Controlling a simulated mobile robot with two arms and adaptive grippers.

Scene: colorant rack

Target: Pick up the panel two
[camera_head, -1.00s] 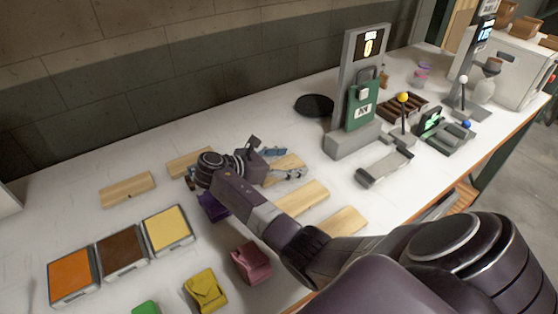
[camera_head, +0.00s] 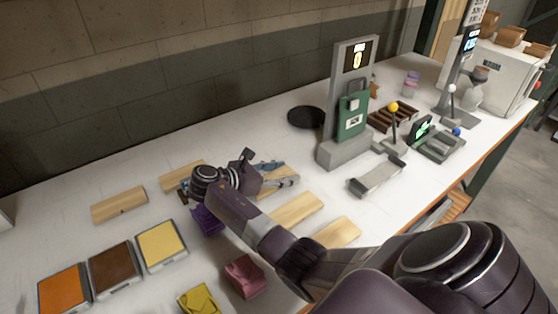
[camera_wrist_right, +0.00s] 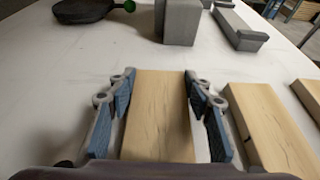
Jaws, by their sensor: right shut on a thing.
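Several plain light wooden panels lie on the white table; I see no numbers that tell which is panel two. My right gripper (camera_head: 280,173) is shut on one wooden panel (camera_wrist_right: 158,115), with its blue-padded fingers along the panel's two long sides in the right wrist view. The panel appears to lie flat at table level. Two more panels, a near one (camera_head: 296,208) and a nearer one (camera_head: 338,231), lie to its right. Two others, a left one (camera_head: 119,205) and a partly hidden one (camera_head: 182,176), lie to its left. My left gripper is not in view.
Orange (camera_head: 62,288), brown (camera_head: 114,267) and yellow (camera_head: 161,244) trays lie at the left. Purple, red and yellow small pieces lie near my arm. A grey stand (camera_head: 342,154) with a green unit rises beyond the gripper, beside a black round dish (camera_head: 306,117).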

